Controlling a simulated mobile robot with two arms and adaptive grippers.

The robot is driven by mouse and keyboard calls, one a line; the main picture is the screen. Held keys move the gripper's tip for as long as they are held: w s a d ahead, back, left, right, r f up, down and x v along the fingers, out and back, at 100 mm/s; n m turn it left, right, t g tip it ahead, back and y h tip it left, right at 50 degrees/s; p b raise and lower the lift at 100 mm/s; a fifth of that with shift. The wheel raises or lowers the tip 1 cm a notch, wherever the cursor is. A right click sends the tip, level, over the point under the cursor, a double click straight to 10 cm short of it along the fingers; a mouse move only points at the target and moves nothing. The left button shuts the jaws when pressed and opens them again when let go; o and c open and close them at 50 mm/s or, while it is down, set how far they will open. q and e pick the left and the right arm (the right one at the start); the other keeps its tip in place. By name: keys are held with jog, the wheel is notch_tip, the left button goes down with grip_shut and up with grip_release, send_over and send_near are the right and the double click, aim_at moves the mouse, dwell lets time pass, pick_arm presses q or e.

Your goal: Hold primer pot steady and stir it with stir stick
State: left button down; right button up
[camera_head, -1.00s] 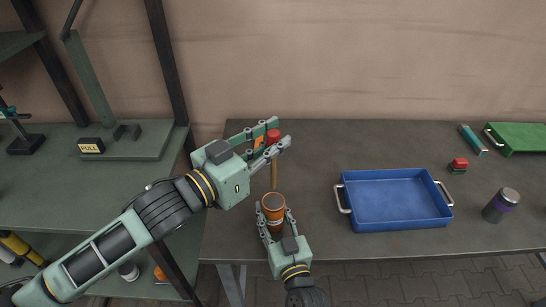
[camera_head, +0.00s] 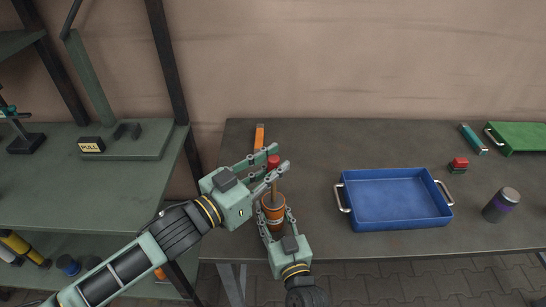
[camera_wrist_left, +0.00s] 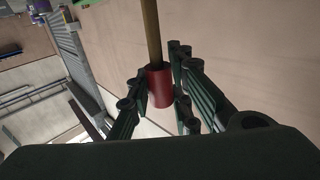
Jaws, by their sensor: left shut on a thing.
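The primer pot (camera_head: 273,211) is an orange-brown can standing upright near the front of the table. My right gripper (camera_head: 272,219) has its fingers around the pot's sides. The stir stick has a red grip (camera_head: 273,161) and a wooden shaft (camera_head: 274,188). My left gripper (camera_head: 272,173) is shut on the stick at its red grip. The stick is upright above the pot, and its lower end appears to be in the pot's mouth. In the left wrist view the red grip (camera_wrist_left: 160,87) sits between the fingers and the shaft (camera_wrist_left: 152,35) runs up out of view.
A blue tray (camera_head: 343,177) lies right of the pot. An orange item (camera_head: 259,137) lies behind the grippers. A dark canister (camera_head: 501,205), a red-topped item (camera_head: 458,165) and a green tray (camera_head: 522,138) are farther right. Table between pot and blue tray is clear.

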aim_at(272, 186)
pick_arm(q)
jog(key=shift+f, duration=3)
jog(key=shift+a+f, duration=0.1)
